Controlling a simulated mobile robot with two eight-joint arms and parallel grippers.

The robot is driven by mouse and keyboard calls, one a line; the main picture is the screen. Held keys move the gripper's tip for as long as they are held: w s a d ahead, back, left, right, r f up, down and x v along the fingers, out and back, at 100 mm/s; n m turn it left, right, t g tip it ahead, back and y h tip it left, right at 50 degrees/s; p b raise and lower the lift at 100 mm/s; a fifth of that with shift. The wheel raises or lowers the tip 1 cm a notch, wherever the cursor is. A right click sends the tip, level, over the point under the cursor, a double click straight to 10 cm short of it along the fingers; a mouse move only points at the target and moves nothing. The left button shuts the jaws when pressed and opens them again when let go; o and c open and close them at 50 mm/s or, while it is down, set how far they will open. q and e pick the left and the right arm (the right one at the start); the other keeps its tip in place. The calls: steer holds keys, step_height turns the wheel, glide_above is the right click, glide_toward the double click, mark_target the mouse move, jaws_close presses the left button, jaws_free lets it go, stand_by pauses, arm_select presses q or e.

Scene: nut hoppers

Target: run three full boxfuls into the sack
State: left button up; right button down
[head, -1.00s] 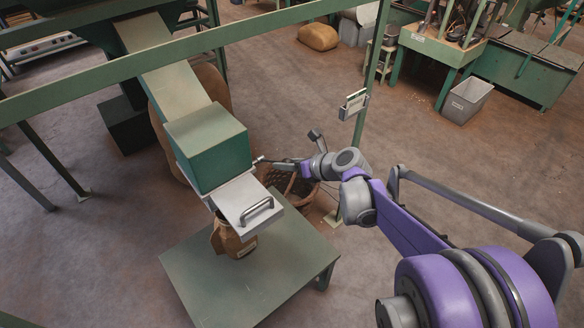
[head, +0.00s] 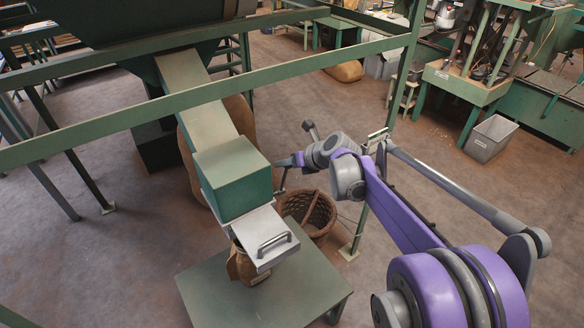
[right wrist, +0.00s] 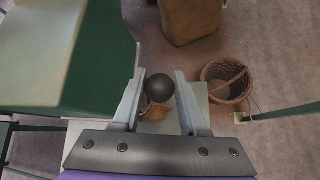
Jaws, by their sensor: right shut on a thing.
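A green box (head: 231,180) sits at the lower end of the sloping chute (head: 196,100). A pale slide plate with a bar handle (head: 274,241) sticks out below the box. A small brown sack (head: 245,267) is under the plate, its upper part hidden. My right gripper (head: 282,163) is beside the box on its right. In the right wrist view it is shut on a dark round knob (right wrist: 159,88), between the two fingertips. The box's green side (right wrist: 100,65) is left of the fingers. The box's inside is hidden. My left gripper is not in view.
A green table (head: 215,295) stands under the sack. A wicker basket (head: 320,214) is on the floor behind it. A large brown sack (head: 241,118) stands behind the chute. A green frame bar crosses in front of the chute, and its post (head: 392,150) rises right of the basket.

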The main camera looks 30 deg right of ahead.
steer(key=shift+w+a, duration=0.1)
steer(key=shift+w, duration=0.15)
steer(key=shift+c, duration=2.3)
jaws_free()
steer(key=shift+w, duration=0.1)
steer(key=v, duration=1.1)
steer(key=shift+a, duration=0.1)
